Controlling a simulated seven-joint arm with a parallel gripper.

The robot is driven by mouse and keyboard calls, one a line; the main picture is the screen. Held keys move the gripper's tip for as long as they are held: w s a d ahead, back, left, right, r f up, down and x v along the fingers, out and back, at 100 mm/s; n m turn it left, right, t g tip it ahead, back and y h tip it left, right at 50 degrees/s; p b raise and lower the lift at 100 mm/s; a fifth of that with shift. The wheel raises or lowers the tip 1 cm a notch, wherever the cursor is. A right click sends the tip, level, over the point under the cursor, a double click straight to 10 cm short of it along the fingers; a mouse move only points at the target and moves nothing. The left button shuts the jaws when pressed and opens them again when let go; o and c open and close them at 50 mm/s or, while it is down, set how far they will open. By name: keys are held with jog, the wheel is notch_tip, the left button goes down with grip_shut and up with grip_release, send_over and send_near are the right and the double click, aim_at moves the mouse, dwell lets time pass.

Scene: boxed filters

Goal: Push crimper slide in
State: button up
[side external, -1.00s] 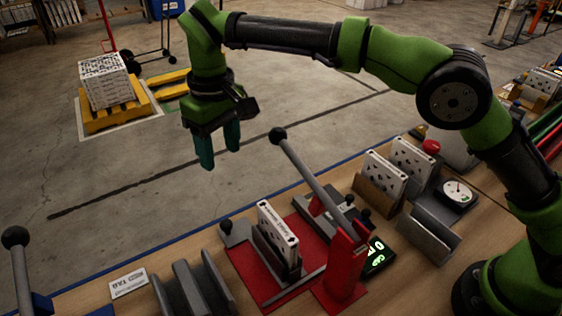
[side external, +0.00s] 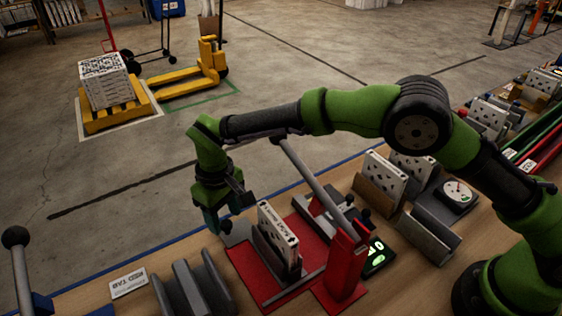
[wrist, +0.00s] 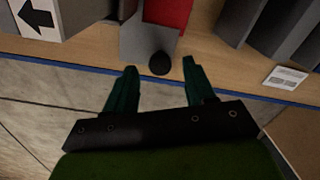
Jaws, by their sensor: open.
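The crimper is a red base (side external: 246,262) with a red upright post (side external: 345,262) and a long grey lever (side external: 308,172). Its grey slide (side external: 238,234) carries a white boxed filter (side external: 278,236) standing upright in a grey holder, and has a black knob at its outer end. In the wrist view the black knob (wrist: 160,63) sits between and just ahead of my gripper's fingertips (wrist: 158,68). My gripper (side external: 216,230) is open, low at the slide's outer end. The side view does not show clearly whether a finger touches the knob.
A grey grooved holder (side external: 190,290) and a white label card (side external: 128,284) lie to the left. A blue strip (side external: 160,246) marks the bench's far edge.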

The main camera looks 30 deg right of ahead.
jog(key=shift+f, duration=0.8)
jog(key=shift+c, duration=0.4)
grip_shut()
